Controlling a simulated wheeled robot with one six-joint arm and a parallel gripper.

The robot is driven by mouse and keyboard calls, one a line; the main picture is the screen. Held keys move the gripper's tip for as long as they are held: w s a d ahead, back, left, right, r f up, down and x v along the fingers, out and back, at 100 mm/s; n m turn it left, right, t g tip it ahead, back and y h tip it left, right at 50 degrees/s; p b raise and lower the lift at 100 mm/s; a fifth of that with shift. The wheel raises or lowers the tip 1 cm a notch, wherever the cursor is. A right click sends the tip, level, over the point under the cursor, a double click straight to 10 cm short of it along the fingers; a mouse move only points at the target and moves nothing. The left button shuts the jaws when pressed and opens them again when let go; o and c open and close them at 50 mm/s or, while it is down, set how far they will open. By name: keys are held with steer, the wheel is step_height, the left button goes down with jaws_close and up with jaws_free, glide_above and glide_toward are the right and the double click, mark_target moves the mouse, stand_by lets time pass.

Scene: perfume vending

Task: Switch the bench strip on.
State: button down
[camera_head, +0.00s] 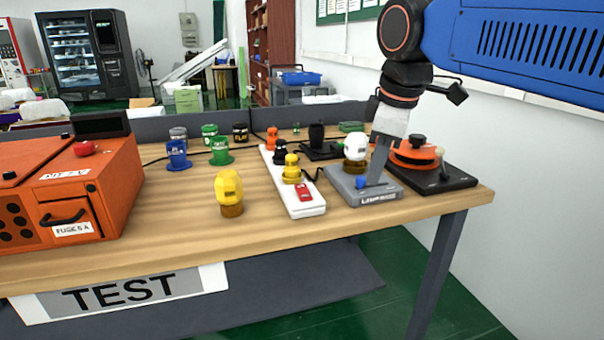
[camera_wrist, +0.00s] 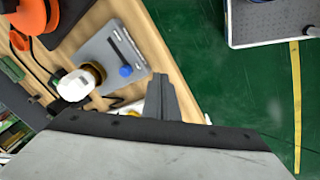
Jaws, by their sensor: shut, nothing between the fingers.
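The bench strip (camera_head: 306,209) is a long white power strip on the wooden bench. Orange, black and yellow plugs stand in it. Its red rocker switch (camera_head: 303,192) is at the near end; I cannot tell which way it is set. My gripper (camera_head: 376,182) is shut and empty, pointing down to the right of the strip, in front of the grey lamp base (camera_head: 386,194). In the wrist view, my gripper (camera_wrist: 163,84) shows beside the lamp base (camera_wrist: 98,50). Only a small white and yellow part near the gripper body may be the strip there; the rest is hidden.
The lamp base has a blue knob (camera_head: 361,182) and a white bulb (camera_head: 355,144). An orange device on a black base (camera_head: 446,182) stands to the right. An orange tester box (camera_head: 113,194) fills the left.

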mark_target(301, 185)
steer(key=w+a+r+n, duration=0.3)
steer(key=a+r+n, duration=0.1)
steer(key=a, duration=0.3)
steer(key=w+a+r+n, duration=0.2)
steer(key=a+r+n, duration=0.2)
steer(key=a+r, duration=0.15)
steer(key=shift+g, duration=0.4)
steer(key=x, duration=1.4)
steer(key=shift+a+f, duration=0.2)
steer(key=shift+f, duration=0.05)
